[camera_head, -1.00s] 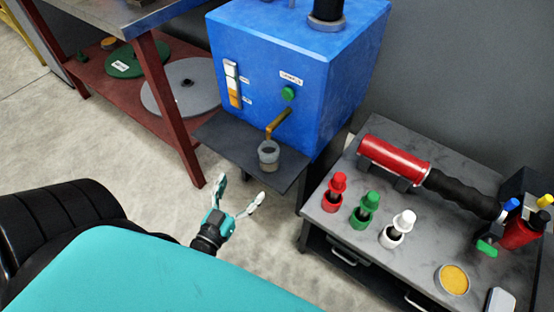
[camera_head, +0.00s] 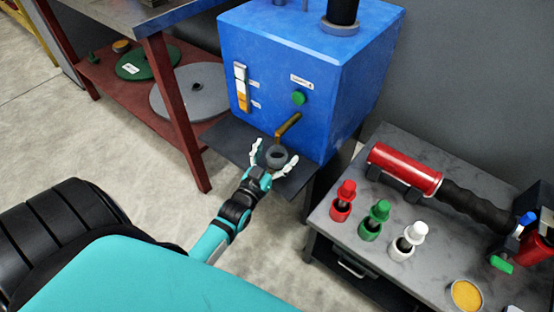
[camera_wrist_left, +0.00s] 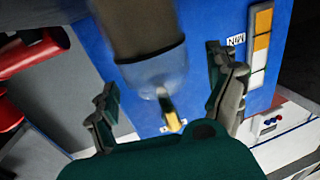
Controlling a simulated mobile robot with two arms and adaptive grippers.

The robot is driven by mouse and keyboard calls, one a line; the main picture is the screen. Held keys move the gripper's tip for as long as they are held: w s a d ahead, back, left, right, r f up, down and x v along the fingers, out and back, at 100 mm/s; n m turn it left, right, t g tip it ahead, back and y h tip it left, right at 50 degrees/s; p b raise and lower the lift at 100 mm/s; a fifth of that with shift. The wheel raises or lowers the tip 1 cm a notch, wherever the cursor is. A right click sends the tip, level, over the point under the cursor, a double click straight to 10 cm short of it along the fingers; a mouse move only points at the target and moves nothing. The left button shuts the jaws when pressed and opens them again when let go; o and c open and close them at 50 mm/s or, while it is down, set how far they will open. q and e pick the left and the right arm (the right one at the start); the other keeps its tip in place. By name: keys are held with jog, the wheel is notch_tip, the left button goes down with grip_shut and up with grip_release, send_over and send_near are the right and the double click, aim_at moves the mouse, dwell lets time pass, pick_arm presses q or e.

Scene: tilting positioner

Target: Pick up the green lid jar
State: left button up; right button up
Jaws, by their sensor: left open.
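The green lid jar (camera_head: 375,220) stands upright on the grey bench at right, between a red-lidded and a white-lidded jar. My left gripper (camera_head: 273,157) is far to its left, at the small shelf under the blue machine. Its fingers are open on either side of a small grey cup (camera_head: 277,157) below the brass spout. In the left wrist view the open fingers (camera_wrist_left: 165,100) flank a translucent, dark-banded vessel (camera_wrist_left: 155,72), with the spout tip showing beyond. Contact between fingers and cup cannot be told. My right gripper is not in view.
The blue machine (camera_head: 285,65) stands behind the shelf (camera_head: 228,138). The red-lidded jar (camera_head: 343,200), white-lidded jar (camera_head: 408,240), a red tool with a black grip (camera_head: 405,168) and a yellow-topped tin (camera_head: 466,295) share the bench (camera_head: 325,222). A red-legged table (camera_head: 175,100) stands left.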

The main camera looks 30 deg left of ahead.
pick_arm(q)
jog(key=shift+w, duration=0.5)
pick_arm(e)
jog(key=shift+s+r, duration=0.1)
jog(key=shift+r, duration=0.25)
pick_arm(q)
jog(key=c, duration=1.3)
jog(key=shift+r, duration=0.1)
